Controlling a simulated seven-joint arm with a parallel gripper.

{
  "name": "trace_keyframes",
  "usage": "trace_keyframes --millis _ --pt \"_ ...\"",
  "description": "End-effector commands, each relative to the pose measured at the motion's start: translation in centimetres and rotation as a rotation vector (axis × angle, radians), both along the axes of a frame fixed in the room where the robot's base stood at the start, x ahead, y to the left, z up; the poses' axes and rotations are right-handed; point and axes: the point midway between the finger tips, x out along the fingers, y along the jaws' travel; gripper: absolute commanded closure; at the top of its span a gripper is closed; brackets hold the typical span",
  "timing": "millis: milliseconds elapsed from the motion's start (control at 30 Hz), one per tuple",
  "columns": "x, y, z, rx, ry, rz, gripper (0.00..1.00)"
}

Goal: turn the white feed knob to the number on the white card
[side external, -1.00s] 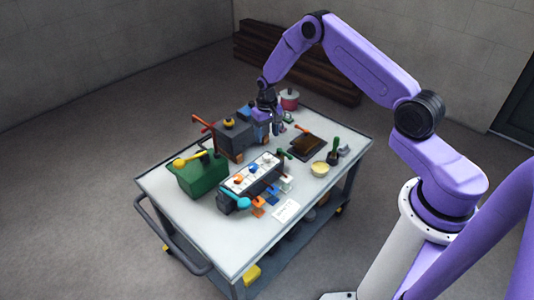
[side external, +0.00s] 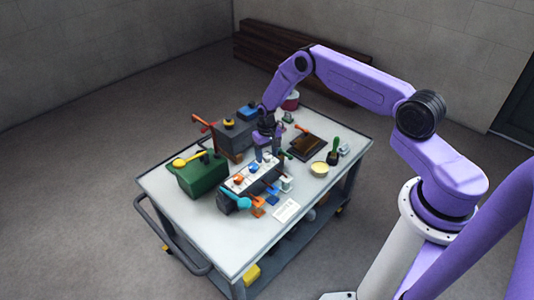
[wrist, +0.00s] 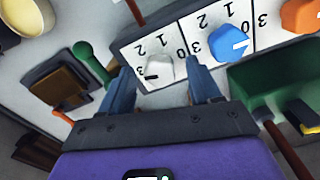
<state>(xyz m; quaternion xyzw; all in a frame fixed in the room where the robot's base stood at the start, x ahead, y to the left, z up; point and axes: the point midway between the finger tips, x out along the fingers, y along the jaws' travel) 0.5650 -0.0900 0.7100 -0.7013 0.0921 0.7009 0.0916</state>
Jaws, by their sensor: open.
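The white feed knob (wrist: 159,68) sits on the white-topped panel (wrist: 128,50) with 0, 1, 2 and 3 around it. Its dark mark lies on the left side, near the 3. My gripper (wrist: 159,70) is open, its fingers on either side of the knob in the wrist view. I cannot tell whether they touch it.
A blue knob (wrist: 228,42) and an orange knob (wrist: 300,15) stand along the panel. A green box (side external: 203,178) is left of it. A yellow bowl (side external: 319,169) and a brown tray (side external: 307,146) are to its right.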

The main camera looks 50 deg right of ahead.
Motion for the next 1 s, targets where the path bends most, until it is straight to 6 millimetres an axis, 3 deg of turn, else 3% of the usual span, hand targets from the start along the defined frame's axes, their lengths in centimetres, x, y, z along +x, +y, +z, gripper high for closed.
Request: trace_keyframes --millis 67,233,1000 --pt "0.01 0.00 0.02 0.000 0.000 0.000 0.37" --pt "0.01 0.00 0.03 0.000 0.000 0.000 0.93" --pt "0.04 -0.01 0.04 0.001 0.000 0.279 0.93"
